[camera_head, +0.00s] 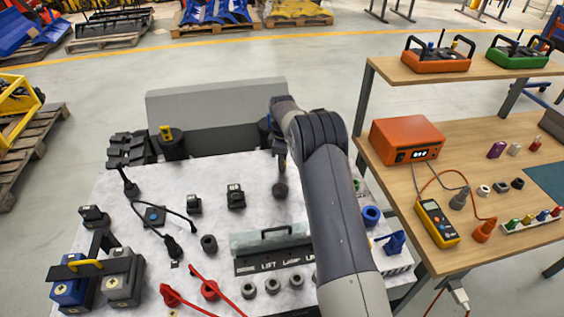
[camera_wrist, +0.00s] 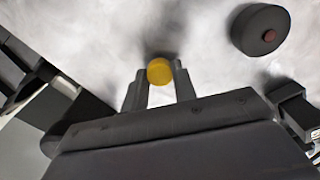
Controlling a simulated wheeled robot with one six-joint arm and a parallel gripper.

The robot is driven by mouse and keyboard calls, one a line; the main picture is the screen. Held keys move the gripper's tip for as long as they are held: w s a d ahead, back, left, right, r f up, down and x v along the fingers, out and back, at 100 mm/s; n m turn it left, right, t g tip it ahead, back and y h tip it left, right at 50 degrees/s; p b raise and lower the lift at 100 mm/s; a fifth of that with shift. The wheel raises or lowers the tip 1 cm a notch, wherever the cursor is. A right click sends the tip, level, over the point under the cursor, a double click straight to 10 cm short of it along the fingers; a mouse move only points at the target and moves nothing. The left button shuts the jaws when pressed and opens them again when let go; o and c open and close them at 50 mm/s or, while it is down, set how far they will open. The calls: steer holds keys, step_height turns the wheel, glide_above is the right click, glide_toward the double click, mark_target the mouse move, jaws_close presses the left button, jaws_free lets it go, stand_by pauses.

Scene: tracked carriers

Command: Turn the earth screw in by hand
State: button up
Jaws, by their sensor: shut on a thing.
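In the wrist view my gripper (camera_wrist: 159,80) has its two grey fingers on either side of a small round yellow head (camera_wrist: 160,70). I take this yellow piece to be the earth screw, and the fingers are shut on it. Its shank and any threaded hole beneath are hidden, so I cannot tell how deep it sits. In the head view my arm covers this spot, and neither the fingers nor the yellow head can be made out clearly.
A round black knob with a reddish centre (camera_wrist: 262,28) stands close by on the pale surface. The white table holds a labelled dark panel (camera_head: 262,262), red clamps (camera_head: 210,290) and a blue-and-black battery (camera_head: 72,290). The wooden bench on the right carries an orange box (camera_head: 405,138) and a yellow meter (camera_head: 437,222).

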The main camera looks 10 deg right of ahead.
steer(key=m, duration=0.5)
steer(key=shift+m, duration=0.3)
steer(key=shift+m, duration=0.8)
steer(key=m, duration=0.6)
steer(key=shift+m, duration=1)
steer(key=m, duration=0.9)
steer(key=shift+r+m, duration=0.1)
steer(key=shift+m, duration=0.2)
